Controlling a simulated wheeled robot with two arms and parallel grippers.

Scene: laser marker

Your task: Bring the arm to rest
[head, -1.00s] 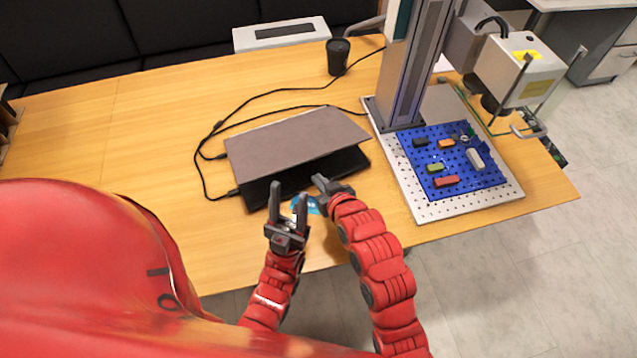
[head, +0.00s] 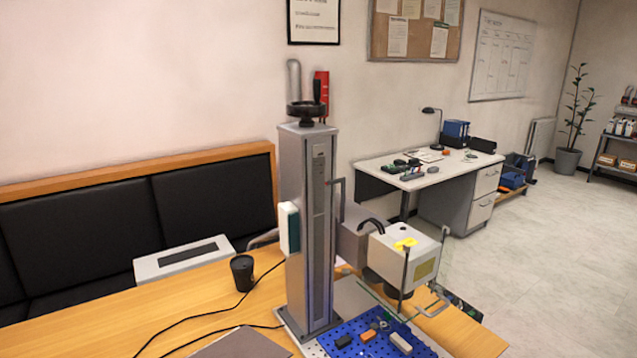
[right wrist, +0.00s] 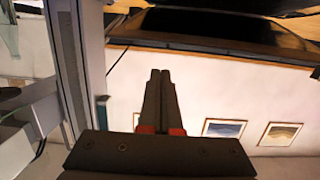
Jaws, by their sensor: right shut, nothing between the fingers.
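My right gripper (right wrist: 160,77) shows in the right wrist view with its two fingers pressed together and nothing between them. It points toward a white wall and is clear of other things. My left gripper is outside both current views. In the head view the laser marker's grey column (head: 310,230) stands on the wooden table, with its marking head (head: 405,252) to the right. Below the head lies the blue perforated plate (head: 372,345) with several small blocks on it. Only the back edge of the laptop (head: 242,345) shows at the bottom.
A black cup (head: 242,273) and cables stand left of the column on the table (head: 130,325). A grey-white box (head: 183,259) is behind, by the black bench (head: 212,200). A desk (head: 430,172) stands farther back. The floor (head: 545,265) at the right is clear.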

